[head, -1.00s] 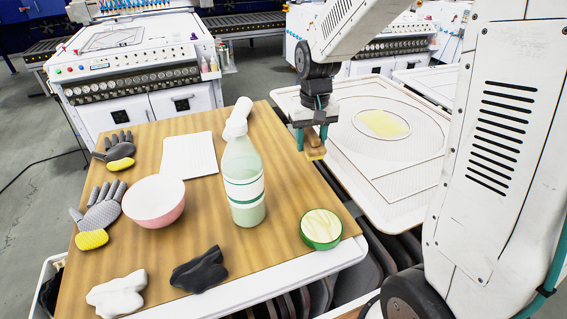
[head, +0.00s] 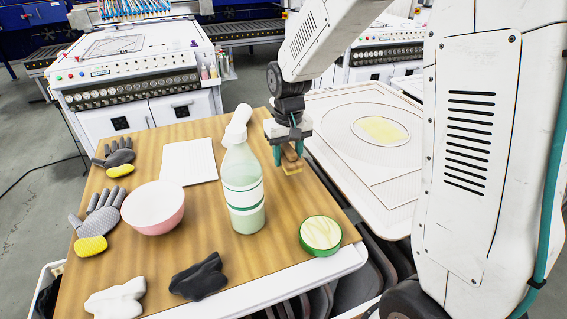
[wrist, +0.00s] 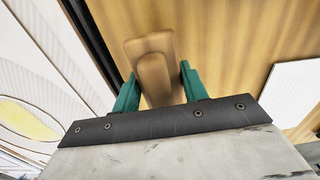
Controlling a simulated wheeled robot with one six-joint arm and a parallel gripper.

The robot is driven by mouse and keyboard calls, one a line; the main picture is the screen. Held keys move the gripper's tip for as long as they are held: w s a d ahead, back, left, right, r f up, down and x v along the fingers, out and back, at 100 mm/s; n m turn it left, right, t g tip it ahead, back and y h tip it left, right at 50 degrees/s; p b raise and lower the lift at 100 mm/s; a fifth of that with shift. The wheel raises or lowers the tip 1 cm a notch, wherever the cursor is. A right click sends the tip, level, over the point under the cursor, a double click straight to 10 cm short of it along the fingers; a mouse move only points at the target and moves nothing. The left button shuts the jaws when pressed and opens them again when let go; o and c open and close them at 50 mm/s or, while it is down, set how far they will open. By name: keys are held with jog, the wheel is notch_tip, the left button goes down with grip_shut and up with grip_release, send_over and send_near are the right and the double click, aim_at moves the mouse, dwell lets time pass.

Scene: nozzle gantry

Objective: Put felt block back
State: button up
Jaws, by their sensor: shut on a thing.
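The felt block (head: 291,164) is a small brown, wood-like piece with a paler, yellowish lower layer in the head view. My gripper (head: 289,153) is shut on it with teal fingers and points downward. The block appears held above the right side of the wooden tabletop, near its right edge. In the wrist view the block (wrist: 154,72) is a rounded brown piece between the fingers (wrist: 159,80) of my gripper. The exact gap between block and tabletop cannot be told.
A white hooped frame (head: 350,150) lies right.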

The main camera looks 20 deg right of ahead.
aim_at(284, 162)
jog(key=shift+w+a+f, duration=0.1)
jog(key=shift+w+a, duration=0.15)
jog(key=shift+w, duration=0.35)
jog(key=shift+f, duration=1.7)
jog(key=shift+f, duration=0.15)
jog(key=o, duration=1.1)
notch_tip(284, 162, up, 12)
jog(key=shift+r, duration=0.25)
